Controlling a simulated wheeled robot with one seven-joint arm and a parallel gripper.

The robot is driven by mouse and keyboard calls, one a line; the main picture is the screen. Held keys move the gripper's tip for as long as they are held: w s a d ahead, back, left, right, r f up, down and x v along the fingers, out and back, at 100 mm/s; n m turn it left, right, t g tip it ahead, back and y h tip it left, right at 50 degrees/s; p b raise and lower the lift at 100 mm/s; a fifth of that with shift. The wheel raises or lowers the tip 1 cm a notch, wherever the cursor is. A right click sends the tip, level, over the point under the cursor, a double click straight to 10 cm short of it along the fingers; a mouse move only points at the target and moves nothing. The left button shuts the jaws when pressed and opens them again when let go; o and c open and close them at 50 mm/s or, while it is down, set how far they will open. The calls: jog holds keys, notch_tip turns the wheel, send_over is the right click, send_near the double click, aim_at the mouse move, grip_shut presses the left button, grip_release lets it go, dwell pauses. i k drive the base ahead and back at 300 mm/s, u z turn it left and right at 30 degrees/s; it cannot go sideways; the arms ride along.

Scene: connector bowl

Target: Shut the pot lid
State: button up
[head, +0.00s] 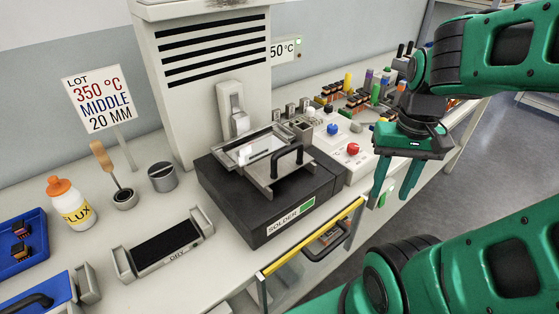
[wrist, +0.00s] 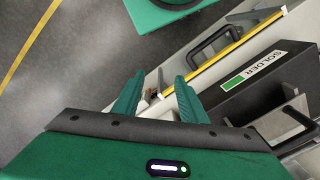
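The solder pot is a dark box (head: 240,208) labelled SOLDER on the bench; its front also shows in the wrist view (wrist: 262,88). On its top is a light metal frame around a shiny surface (head: 255,148). The pot lid, a metal plate (head: 268,176) with a black arched handle (head: 287,160), sits at the front right of that frame, leaving the shiny surface visible. The handle also shows at the right edge of the wrist view (wrist: 292,118). My gripper (head: 391,198) is open and empty, pointing down, right of the pot and apart from the lid.
A yellow-edged panel with a black handle (head: 325,238) is at the bench front below the pot. A white box with red and blue knobs (head: 345,160) stands right of the pot. A tray labelled DRY (head: 165,248) is left. A tall vented cabinet (head: 205,75) stands behind.

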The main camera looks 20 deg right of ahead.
aim_at(266, 172)
jog(key=z, duration=0.2)
jog(key=k, duration=0.85)
jog(key=u, duration=0.65)
